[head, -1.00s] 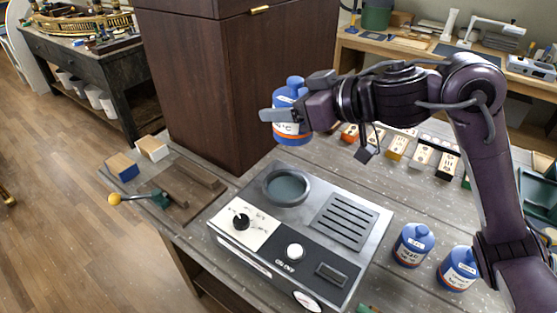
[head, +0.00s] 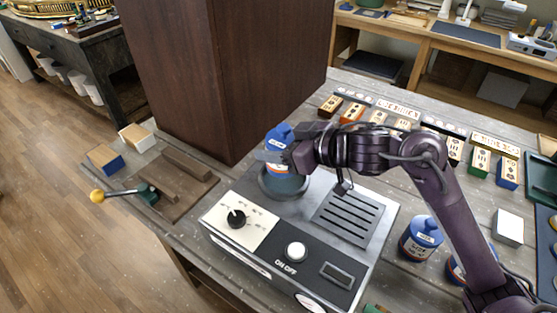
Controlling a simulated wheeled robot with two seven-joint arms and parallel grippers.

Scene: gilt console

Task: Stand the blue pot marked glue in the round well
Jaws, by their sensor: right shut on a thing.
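A blue pot (head: 278,137) with a white label and orange band is in my right gripper (head: 277,157), which is shut on it. The pot is upright, over or in the round well (head: 266,190) of the grey heater unit (head: 211,218). The pot and gripper hide much of the well, so I cannot tell whether the pot's base touches its floor. The lettering on the held pot is too small to read. My left gripper is not in view.
Another blue pot (head: 421,238) stands right of the unit, and one more (head: 456,270) is partly behind my right arm. A dark wooden cabinet (head: 215,75) rises close behind the well. A clamp board (head: 172,185) lies at left. Small boxes line the back right.

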